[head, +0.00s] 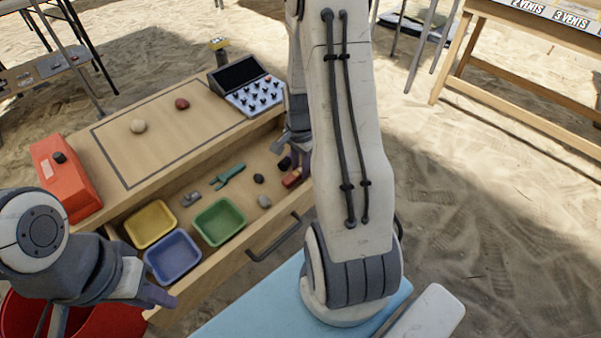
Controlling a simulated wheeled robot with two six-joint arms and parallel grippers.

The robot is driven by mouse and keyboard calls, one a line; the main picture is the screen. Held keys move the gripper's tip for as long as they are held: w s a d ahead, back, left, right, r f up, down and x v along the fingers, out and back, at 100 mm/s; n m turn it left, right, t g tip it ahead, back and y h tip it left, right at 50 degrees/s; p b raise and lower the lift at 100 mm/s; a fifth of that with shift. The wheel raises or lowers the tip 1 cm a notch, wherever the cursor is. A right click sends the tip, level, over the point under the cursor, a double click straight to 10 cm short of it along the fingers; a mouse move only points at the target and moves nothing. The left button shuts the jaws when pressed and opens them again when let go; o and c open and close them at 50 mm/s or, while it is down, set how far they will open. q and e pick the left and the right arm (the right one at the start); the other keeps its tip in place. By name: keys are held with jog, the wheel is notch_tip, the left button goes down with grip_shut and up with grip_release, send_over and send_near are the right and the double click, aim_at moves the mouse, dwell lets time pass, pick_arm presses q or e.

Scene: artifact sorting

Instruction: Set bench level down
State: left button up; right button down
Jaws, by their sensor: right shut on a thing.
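My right gripper (297,158) is over the right end of the open drawer, partly hidden behind my own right arm. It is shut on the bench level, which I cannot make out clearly. A small red piece (291,179) and a dark piece (285,163) show at its fingers; I cannot tell whether either is part of the held thing. My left gripper (160,295) is at the lower left, by the drawer's front corner near the blue bin; its fingers are seen edge-on, so its opening is unclear.
The drawer (272,215) holds yellow (151,223), blue (173,257) and green (219,221) bins, a green tool (228,176) and small stones. The bench top (160,145) bears two stones, an orange box (66,178) and a switch panel (247,87). Its outlined middle is mostly clear.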

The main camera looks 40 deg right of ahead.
jog(key=shift+f, duration=0.85)
jog(key=shift+f, duration=0.1)
jog(key=c, duration=0.6)
grip_release()
